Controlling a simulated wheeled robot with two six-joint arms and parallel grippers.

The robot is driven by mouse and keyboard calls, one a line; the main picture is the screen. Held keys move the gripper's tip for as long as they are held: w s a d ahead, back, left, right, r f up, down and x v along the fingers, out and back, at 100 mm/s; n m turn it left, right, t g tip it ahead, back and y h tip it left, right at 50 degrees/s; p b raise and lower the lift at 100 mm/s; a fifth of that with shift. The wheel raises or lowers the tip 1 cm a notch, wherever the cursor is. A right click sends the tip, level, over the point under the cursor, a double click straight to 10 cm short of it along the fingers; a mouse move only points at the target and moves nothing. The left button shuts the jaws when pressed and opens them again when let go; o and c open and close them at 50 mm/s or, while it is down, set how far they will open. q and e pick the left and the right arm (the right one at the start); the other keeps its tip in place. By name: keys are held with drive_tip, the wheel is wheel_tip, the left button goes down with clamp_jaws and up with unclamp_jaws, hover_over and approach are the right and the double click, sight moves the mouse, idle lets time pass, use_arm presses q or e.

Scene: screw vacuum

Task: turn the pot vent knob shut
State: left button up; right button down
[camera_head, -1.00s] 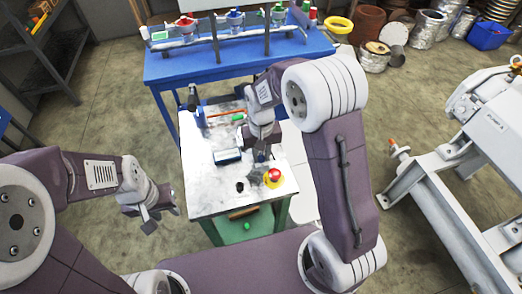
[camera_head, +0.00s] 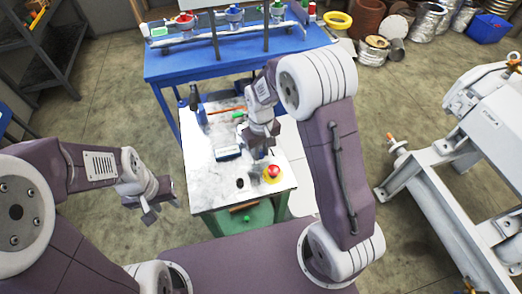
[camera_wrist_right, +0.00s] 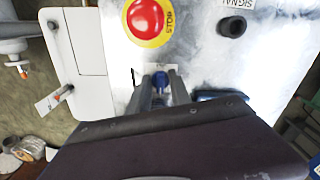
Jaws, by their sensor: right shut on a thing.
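The knob, a small blue piece (camera_wrist_right: 161,80), stands on the white panel in the right wrist view, in front of a small white label that is partly covered. My right gripper (camera_wrist_right: 160,95) is shut on it, one finger on each side. In the head view my right gripper (camera_head: 262,150) points down at the white-topped table, and the knob is hidden by it. My left gripper (camera_head: 161,212) is open and empty, off to the left of the table.
A red stop button on yellow (camera_head: 273,172) is close to my right gripper; it also shows in the wrist view (camera_wrist_right: 146,18). A black SIGNAL knob (camera_wrist_right: 232,27) and a dark-blue device (camera_head: 228,153) are nearby. A blue bench (camera_head: 190,70) stands behind.

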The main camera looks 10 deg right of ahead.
sight(261, 153)
drive_tip(key=c, duration=1.2)
unclamp_jaws()
wheel_tip(261, 153, up, 9)
drive_tip(key=shift+r+p, duration=0.1)
drive_tip(key=shift+p, duration=0.6)
drive_tip(key=shift+s+d+r+m+t+p, duration=0.15)
drive_tip(key=shift+s+d+m+p, duration=0.65)
drive_tip(key=shift+s, duration=1.4)
drive_tip(key=shift+s+d+f+m+t+p, duration=0.1)
drive_tip(key=shift+s+d+m+t+p, duration=0.35)
drive_tip(key=shift+s+d, duration=1.2)
drive_tip(key=shift+s+d+r+m+p, duration=0.1)
drive_tip(key=shift+s+d+m+p, duration=0.5)
drive_tip(key=shift+s, duration=2.1)
